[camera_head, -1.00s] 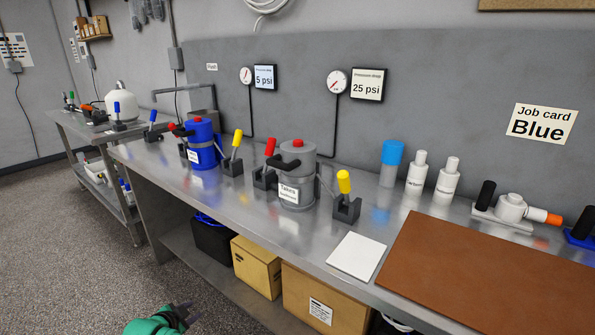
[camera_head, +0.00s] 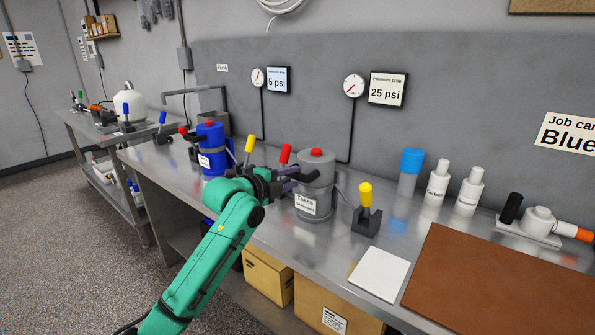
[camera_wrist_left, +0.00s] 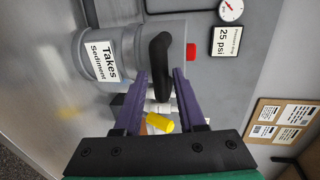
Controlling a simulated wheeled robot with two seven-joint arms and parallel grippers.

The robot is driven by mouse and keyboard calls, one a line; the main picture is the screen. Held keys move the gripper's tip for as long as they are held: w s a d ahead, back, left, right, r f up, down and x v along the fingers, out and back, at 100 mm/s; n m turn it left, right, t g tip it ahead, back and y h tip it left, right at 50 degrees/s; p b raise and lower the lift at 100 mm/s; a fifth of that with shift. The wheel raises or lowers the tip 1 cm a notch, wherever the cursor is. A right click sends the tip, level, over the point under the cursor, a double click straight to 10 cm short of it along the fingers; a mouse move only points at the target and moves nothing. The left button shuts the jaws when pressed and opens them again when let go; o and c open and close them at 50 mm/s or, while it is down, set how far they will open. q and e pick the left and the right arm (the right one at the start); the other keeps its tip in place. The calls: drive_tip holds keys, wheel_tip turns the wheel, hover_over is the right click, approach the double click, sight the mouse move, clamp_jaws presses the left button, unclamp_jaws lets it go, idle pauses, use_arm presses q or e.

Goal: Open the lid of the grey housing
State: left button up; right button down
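The grey housing (camera_head: 316,204) stands upright on the bench, with a red button on top and a "Takes Sediment" label. Its lid (camera_head: 318,163) sits on top. In the left wrist view the housing (camera_wrist_left: 147,51) lies sideways, and its black lid handle (camera_wrist_left: 160,55) reaches down between my two purple fingers. My left gripper (camera_head: 291,180) is at the housing's left side at lid height. In the wrist view my left gripper (camera_wrist_left: 160,75) is open around the handle, with narrow gaps beside it. In the head view the gripper largely hides the handle. My right gripper is out of view.
A blue housing (camera_head: 211,150) stands to the left. Red-handled (camera_head: 285,155) and yellow-handled valves (camera_head: 366,205) stand close by the grey housing. A white sheet (camera_head: 379,274) and a brown mat (camera_head: 490,285) lie to the right. Gauges (camera_head: 354,86) hang behind.

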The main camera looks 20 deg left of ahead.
sight(311, 168)
use_arm(q)
drive_tip(key=shift+x, duration=1.4)
clamp_jaws()
